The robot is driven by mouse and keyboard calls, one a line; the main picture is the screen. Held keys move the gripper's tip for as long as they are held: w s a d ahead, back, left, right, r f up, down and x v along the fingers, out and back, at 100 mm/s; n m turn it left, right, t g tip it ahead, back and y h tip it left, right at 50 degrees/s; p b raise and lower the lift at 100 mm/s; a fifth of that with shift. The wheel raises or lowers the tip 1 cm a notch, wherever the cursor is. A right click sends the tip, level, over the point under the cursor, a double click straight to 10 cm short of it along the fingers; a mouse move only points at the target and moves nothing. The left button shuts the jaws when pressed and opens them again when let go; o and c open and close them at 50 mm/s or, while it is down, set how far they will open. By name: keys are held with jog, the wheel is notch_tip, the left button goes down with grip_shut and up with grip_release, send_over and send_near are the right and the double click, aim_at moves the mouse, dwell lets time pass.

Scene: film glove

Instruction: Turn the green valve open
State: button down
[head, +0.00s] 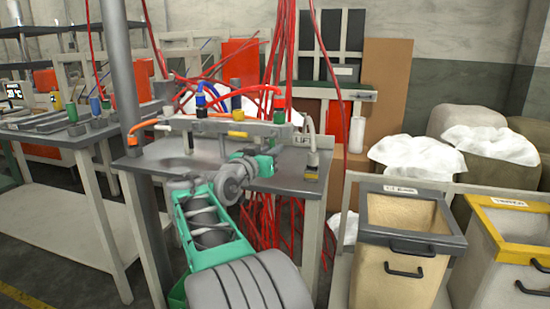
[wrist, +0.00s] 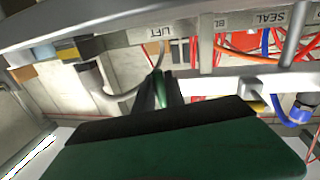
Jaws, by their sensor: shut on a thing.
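The green valve (wrist: 160,90) shows in the wrist view as a narrow green piece between the two dark fingers of my gripper (wrist: 161,84). My gripper is shut on it, under the LIFT label (wrist: 165,32). In the head view my gripper (head: 264,160) reaches up to the right end of the grey manifold bar on the bench. There the valve's grip point is hidden by my gripper and cannot be made out. A green fitting (head: 279,104) stands on top of the bar near the same end.
The grey bench (head: 165,165) carries the manifold, with blue (head: 201,101) and yellow (head: 237,103) fittings to the left. Red hoses hang behind it. A grey-rimmed bin (head: 455,240) and a yellow-rimmed bin (head: 483,205) stand at right. A post rises at left.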

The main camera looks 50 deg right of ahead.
jog(key=shift+w+m, duration=0.15)
jog(key=shift+m, duration=0.35)
jog(key=c, duration=1.4)
grip_release()
jog(key=shift+a, duration=0.15)
jog(key=p+v, duration=0.1)
jog(key=v, duration=0.6)
jog(key=shift+w+r, duration=0.1)
jog(key=shift+r, duration=0.05)
jog(key=shift+a, duration=0.35)
